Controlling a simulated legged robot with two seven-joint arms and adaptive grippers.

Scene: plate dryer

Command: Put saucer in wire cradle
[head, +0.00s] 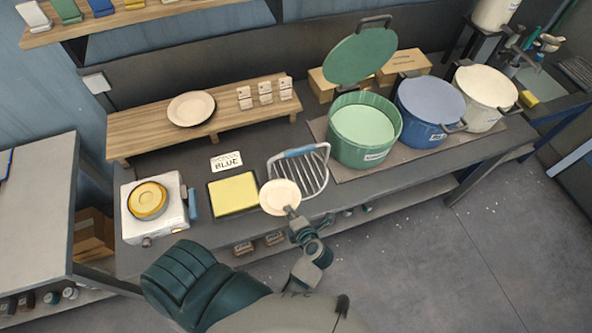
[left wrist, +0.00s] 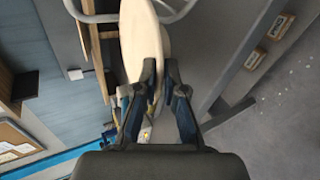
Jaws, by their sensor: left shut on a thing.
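A cream saucer (head: 279,194) is pinched at its near edge by my left gripper (head: 290,211), which comes up from the bottom of the head view. The wire cradle (head: 318,177), grey with a blue bar on top, stands on the dark table just behind and right of the saucer. The saucer covers part of the cradle's left side; I cannot tell whether they touch. In the left wrist view the saucer (left wrist: 143,38) stands edge-up between the fingers (left wrist: 163,75), with cradle wire (left wrist: 90,17) beyond it. My right gripper is not in view.
A yellow pad (head: 233,194) and a white appliance (head: 155,207) with a yellow dish lie to the left. A plate (head: 191,108) rests on the wooden shelf behind. Green (head: 364,130), blue (head: 430,112) and cream (head: 485,98) pots stand to the right.

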